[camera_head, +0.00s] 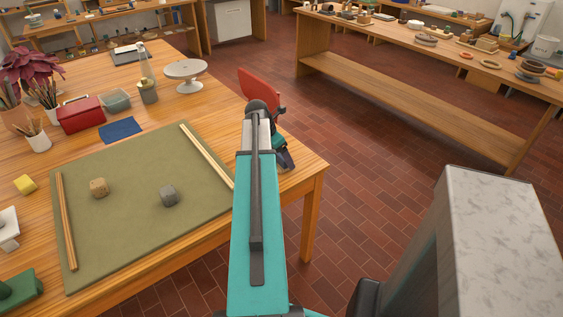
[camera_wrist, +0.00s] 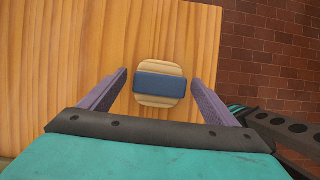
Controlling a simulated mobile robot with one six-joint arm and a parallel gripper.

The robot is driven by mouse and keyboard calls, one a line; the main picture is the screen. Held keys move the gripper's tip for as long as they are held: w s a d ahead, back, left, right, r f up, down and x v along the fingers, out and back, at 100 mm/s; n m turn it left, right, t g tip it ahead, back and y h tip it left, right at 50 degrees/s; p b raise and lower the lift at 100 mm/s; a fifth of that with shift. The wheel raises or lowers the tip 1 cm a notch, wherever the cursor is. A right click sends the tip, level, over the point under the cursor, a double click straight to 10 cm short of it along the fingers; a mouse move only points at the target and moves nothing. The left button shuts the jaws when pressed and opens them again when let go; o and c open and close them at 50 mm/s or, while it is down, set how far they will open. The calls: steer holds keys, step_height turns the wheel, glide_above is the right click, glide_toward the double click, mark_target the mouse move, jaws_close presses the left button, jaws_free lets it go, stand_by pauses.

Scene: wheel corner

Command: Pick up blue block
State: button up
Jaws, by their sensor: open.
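The blue block (camera_wrist: 160,85) shows in the wrist view as a dark blue bar. It lies across a pale cream rounded piece (camera_wrist: 160,70) on the wooden table top (camera_wrist: 60,60). My gripper (camera_wrist: 160,76) is open, with one purple finger on the left of the block and one on the right. A gap shows between the block and each finger. In the head view my gripper (camera_head: 286,158) is over the table's right edge, and the blue block cannot be made out there, behind my arm.
A red panel (camera_head: 259,90) stands beyond my gripper. Brick floor (camera_head: 385,165) lies right of the table (camera_head: 308,172).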

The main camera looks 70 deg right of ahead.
steer(key=shift+f, duration=0.15)
stand_by(0.4)
steer(key=c, duration=1.2)
